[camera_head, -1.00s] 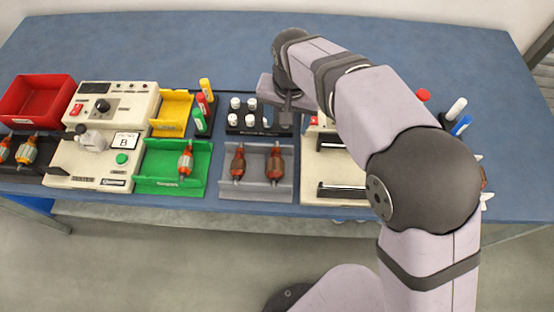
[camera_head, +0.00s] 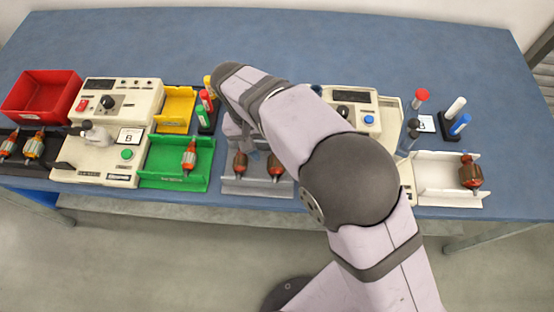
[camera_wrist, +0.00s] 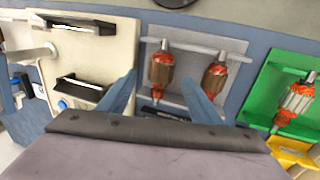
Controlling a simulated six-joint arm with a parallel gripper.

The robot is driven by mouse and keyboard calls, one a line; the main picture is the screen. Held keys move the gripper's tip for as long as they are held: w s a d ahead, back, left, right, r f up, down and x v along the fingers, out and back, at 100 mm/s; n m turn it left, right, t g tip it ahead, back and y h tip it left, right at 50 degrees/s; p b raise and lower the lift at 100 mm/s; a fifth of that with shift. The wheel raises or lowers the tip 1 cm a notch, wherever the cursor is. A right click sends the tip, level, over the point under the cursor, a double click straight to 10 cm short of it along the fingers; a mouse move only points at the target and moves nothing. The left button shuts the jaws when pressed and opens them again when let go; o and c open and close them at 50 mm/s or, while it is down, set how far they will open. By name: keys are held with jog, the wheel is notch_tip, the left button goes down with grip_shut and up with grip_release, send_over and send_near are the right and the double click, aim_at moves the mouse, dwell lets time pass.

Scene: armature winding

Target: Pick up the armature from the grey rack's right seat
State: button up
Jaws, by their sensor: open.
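The grey rack (camera_head: 255,187) stands near the table's front edge and holds two dark red-brown armatures. The armature in its right seat (camera_head: 276,168) is partly hidden behind my arm in the head view. In the wrist view, seen from the opposite side, this armature (camera_wrist: 160,72) is the left of the pair, and the left-seat armature (camera_wrist: 213,78) is beside it. My gripper (camera_wrist: 159,80) is open and empty. Its two blue fingers frame the right-seat armature in the wrist view, apparently above it and not touching. In the head view my arm hides most of the gripper.
A green tray (camera_head: 165,183) with one armature is left of the rack. A cream machine (camera_head: 407,180) is close on the right. A white tray (camera_head: 435,190) with an armature is farther right.

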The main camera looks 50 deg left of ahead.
aim_at(274, 158)
jog(key=shift+p+x, duration=0.95)
jog(key=shift+x, duration=1.5)
jog(key=c, duration=1.4)
jog(key=shift+a+r, duration=0.1)
